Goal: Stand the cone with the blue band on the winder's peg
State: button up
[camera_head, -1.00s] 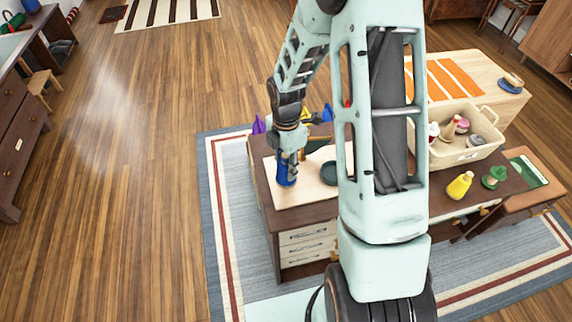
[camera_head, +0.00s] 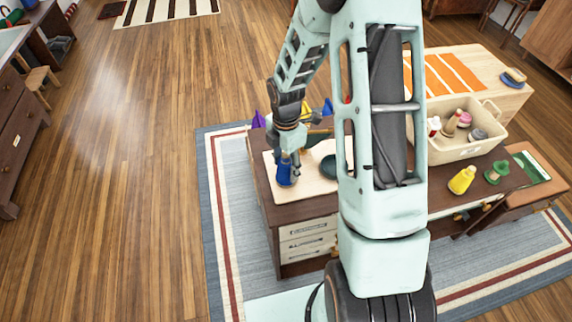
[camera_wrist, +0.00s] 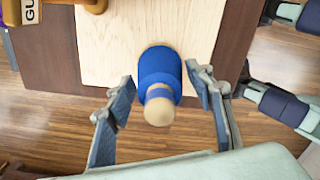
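A blue cone with a tan tip (camera_head: 285,174) stands on a pale board (camera_head: 303,188) at the left end of the dark workbench. In the wrist view the blue cone (camera_wrist: 159,68) is seen from above, between the finger tips. My gripper (camera_head: 289,156) is right over it. In the wrist view my gripper (camera_wrist: 160,92) is open, with a gap between each finger and the cone. I cannot make out a separate blue band on it. The winder and its peg cannot be clearly identified; the arm hides part of the bench.
A cream bin (camera_head: 463,148) with several items stands at the right. A yellow cone (camera_head: 462,180) and a green object (camera_head: 497,172) are in front of it. A dark green round object (camera_head: 329,166) is right of the blue cone. A purple cone (camera_head: 258,120) stands behind.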

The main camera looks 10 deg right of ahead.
notch_tip(320, 180, up, 12)
jog(key=shift+r, duration=0.1)
dwell(0.6)
dwell(0.4)
